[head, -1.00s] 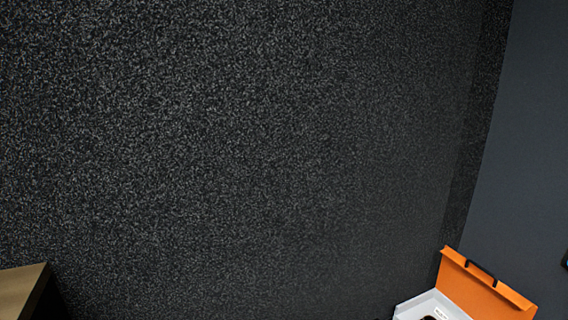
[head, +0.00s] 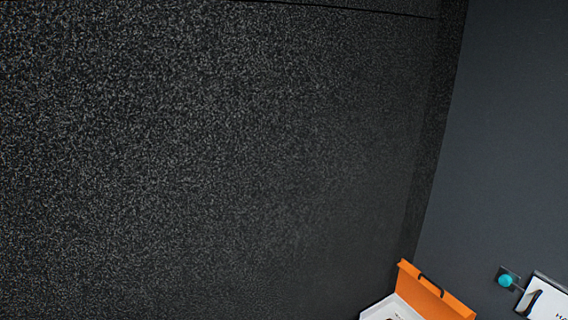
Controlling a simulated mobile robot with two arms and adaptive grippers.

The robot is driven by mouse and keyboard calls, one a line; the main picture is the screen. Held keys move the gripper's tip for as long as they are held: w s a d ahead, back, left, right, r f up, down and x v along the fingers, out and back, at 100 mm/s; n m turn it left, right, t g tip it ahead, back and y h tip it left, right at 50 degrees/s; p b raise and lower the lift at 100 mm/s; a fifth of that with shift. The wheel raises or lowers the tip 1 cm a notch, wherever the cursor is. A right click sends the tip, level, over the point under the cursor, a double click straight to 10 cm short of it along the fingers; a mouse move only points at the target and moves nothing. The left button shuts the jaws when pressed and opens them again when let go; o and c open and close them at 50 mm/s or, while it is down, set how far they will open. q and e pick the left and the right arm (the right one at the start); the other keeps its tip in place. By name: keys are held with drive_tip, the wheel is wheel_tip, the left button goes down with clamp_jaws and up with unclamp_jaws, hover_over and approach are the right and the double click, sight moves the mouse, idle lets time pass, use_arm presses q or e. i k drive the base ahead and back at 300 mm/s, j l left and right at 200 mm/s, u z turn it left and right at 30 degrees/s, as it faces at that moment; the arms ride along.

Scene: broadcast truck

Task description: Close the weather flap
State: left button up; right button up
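An orange flap (head: 436,293) with a dark handle stands raised at the lower right in the head view. It is on the back edge of a white box (head: 392,308), which is cut off by the bottom edge of the picture. The flap looks open. Neither of my grippers is in view.
Dark speckled floor (head: 210,160) fills most of the view and is clear. A plain grey wall (head: 500,130) runs up the right side. A teal round knob (head: 505,280) and a white sheet on a clipboard (head: 546,299) are at the lower right.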

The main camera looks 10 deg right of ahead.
sight(427, 297)
drive_tip(key=z, duration=1.3)
